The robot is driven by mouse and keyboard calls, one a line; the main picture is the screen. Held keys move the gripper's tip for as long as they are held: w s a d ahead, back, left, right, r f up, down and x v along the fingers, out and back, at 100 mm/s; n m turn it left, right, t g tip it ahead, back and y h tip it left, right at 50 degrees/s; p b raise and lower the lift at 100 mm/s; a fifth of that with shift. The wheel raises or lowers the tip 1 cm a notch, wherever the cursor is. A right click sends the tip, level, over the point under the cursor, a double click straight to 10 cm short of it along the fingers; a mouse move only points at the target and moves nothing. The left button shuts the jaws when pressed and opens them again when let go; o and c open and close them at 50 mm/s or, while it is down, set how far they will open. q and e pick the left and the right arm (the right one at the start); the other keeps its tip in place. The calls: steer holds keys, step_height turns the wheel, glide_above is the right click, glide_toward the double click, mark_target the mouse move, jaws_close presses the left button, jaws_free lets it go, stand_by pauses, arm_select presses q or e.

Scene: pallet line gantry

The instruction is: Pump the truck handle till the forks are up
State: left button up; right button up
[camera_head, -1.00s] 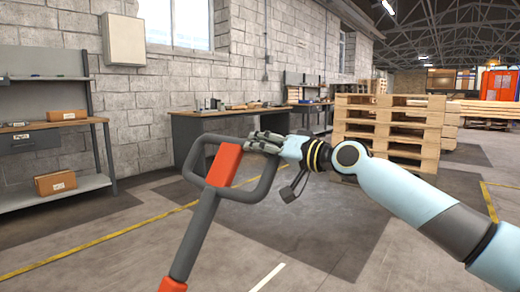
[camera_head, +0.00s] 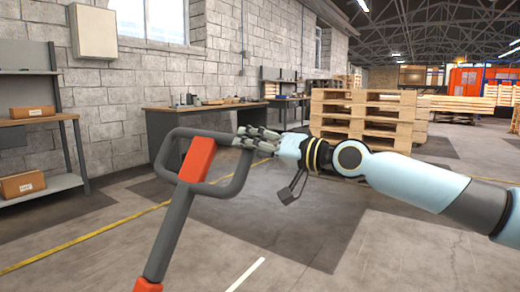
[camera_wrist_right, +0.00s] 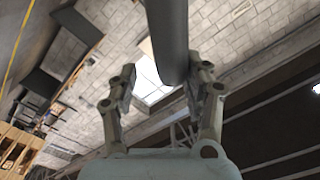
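The truck handle (camera_head: 171,228) is a grey bar with a closed grey loop at its top and a red block (camera_head: 197,160) in the loop. It leans up from the lower left, with a red piece (camera_head: 148,285) low on it. My right gripper (camera_head: 243,138) is at the upper right corner of the loop. In the right wrist view its fingers (camera_wrist_right: 160,82) stand apart on either side of a dark bar (camera_wrist_right: 167,40) of the loop, with a gap at the left finger. The truck's forks and my left gripper are out of view.
A workbench (camera_head: 190,108) stands against the block wall behind the handle. Stacked wooden pallets (camera_head: 365,118) stand at the back right. A shelf unit (camera_head: 45,121) with cardboard boxes is at the left. The floor (camera_head: 330,240) right of the handle is clear.

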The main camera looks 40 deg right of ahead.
steer(key=shift+s+d+f, duration=0.1)
steer(key=shift+s+f, duration=0.15)
steer(key=shift+f, duration=0.45)
arm_select(q)
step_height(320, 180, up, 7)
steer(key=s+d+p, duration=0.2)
steer(key=p, duration=0.8)
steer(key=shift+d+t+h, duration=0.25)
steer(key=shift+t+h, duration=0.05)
arm_select(e)
steer(key=r+v, duration=0.1)
steer(key=v, duration=1.5)
steer(key=shift+a+r, duration=0.25)
